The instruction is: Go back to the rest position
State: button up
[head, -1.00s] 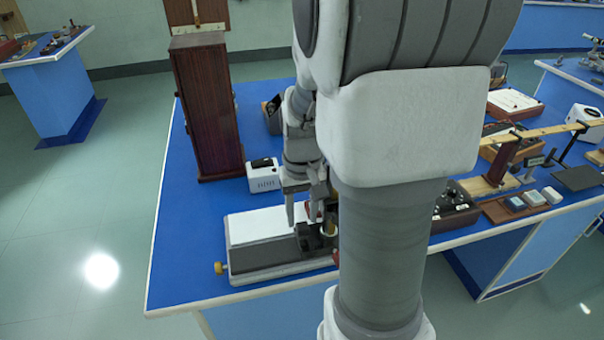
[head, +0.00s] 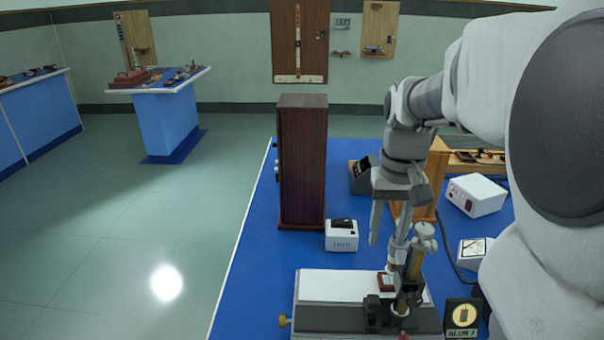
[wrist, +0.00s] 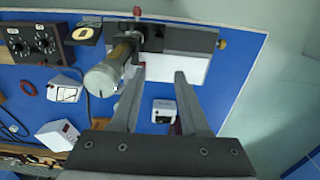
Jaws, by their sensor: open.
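My gripper (head: 386,238) is open, with its fingers pointing down over the rear edge of a white-topped grey bench instrument (head: 330,286). In the wrist view my gripper (wrist: 160,76) has nothing between its fingers. The instrument also shows in the wrist view (wrist: 192,68), beyond the fingertips. A brass-and-grey tube (head: 416,262) stands tilted on the instrument, just right of the fingers; in the wrist view this tube (wrist: 104,76) lies left of the left finger. Whether a finger touches the tube is unclear.
A tall dark wooden cabinet (head: 302,165) and a small white box (head: 342,236) stand left of my gripper on the blue bench. A white box (head: 475,195) and a black sign (head: 462,317) stand to the right. Open floor (head: 110,240) lies left of the bench.

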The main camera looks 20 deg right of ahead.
jog(key=s+a+r+n+t+p, duration=0.1)
jog(key=s+a+r+t, duration=0.1)
jog(key=s+a, duration=0.2)
jog(key=s+a+r+n+t, duration=0.2)
jog(key=s+a, duration=0.3)
jog(key=a, duration=0.4)
jog(key=shift+s+r+n+t+p, duration=0.15)
jog(key=shift+s+n+t+p, duration=0.2)
jog(key=shift+t, duration=0.45)
